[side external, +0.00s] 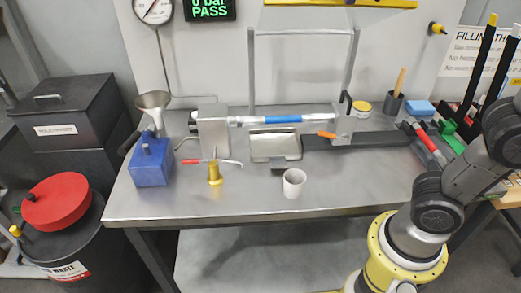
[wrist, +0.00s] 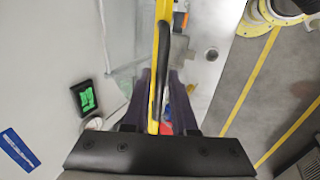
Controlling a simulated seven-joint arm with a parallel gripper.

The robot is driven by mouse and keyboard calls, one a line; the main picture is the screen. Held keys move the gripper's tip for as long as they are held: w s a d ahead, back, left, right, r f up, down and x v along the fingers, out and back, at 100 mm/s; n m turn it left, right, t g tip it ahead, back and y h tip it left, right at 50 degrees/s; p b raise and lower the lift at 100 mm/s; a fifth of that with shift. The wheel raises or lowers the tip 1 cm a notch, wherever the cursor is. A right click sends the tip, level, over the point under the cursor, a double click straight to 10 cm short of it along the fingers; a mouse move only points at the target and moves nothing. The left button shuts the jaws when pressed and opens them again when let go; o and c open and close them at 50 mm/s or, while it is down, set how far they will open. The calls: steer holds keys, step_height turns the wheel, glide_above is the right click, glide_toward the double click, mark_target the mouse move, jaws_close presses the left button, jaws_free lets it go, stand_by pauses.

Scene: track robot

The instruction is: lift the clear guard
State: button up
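The clear guard's yellow edge bar (side external: 340,4) crosses the top of the side external view, high above the bench. Its see-through panel is hard to make out. In the wrist view the yellow bar (wrist: 162,30) and its black handle (wrist: 164,62) run between the dark fingers of my gripper (wrist: 161,85). The fingers stand close on both sides of the handle and look shut on it; the exact contact is hard to see. My gripper is outside the side external view, where only my arm shows at the right.
On the bench are a blue-banded tube (side external: 283,118), a blue box (side external: 151,163) with a funnel (side external: 153,101), a white cup (side external: 294,183) and a red-handled tool (side external: 202,161). A metal frame (side external: 303,32) stands behind. A lit display (side external: 209,9) reads PASS. The bench front is mostly clear.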

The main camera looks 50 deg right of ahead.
jaws_close()
steer(key=w+d+r, duration=0.3)
steer(key=r, duration=0.2)
steer(key=shift+r, duration=0.25)
stand_by(0.5)
steer(key=o, duration=1)
jaws_free()
steer(key=shift+o, duration=0.2)
